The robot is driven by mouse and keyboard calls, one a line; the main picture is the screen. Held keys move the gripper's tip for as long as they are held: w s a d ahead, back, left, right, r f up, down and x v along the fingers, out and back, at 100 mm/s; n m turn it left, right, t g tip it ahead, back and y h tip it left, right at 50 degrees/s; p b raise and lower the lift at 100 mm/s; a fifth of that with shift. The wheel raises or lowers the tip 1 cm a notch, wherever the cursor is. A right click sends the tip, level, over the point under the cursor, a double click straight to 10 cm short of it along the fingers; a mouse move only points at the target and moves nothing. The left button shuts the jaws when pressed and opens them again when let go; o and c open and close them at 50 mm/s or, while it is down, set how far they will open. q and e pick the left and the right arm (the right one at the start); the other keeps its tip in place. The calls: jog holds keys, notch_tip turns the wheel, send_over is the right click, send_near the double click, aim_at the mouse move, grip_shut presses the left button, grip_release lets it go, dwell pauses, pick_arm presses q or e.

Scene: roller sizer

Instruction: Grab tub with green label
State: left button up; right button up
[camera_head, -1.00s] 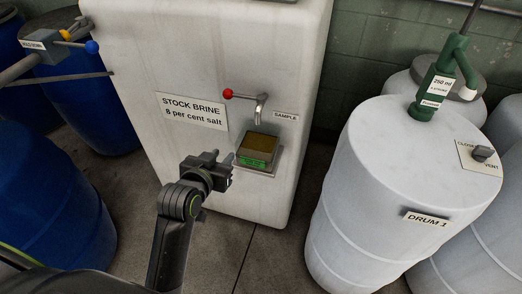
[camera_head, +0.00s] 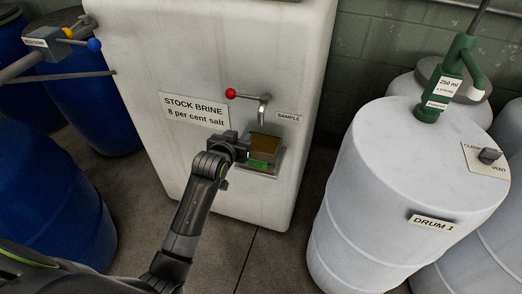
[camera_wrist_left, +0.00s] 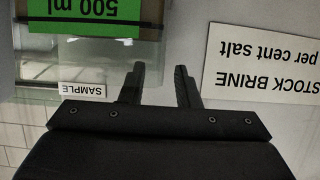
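The tub (camera_head: 266,147) is a small box, brownish on top, with a green label (camera_head: 258,164). It sits on a small shelf (camera_head: 272,172) on the front of the white stock brine tank, below the tap. In the left wrist view the green label (camera_wrist_left: 85,14) reads "500 ml" upside down at the upper left. My left gripper (camera_head: 245,151) is just left of the tub in the head view and hides part of its left side. In the wrist view its two fingers (camera_wrist_left: 161,80) are apart with nothing between them, and the tub is beside them. My right gripper is not in view.
A tap with a red-knobbed lever (camera_head: 231,93) and spout (camera_head: 263,108) hangs above the tub. The white tank (camera_head: 215,60) stands behind. A white drum (camera_head: 395,190) with a green pump (camera_head: 449,85) is at right. Blue drums (camera_head: 50,190) are at left. Floor shows between.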

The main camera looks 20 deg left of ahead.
pick_arm(q)
jog(key=shift+x, duration=0.95)
jog(key=shift+s, duration=0.1)
grip_shut()
dwell(0.5)
jog(key=shift+r, duration=0.1)
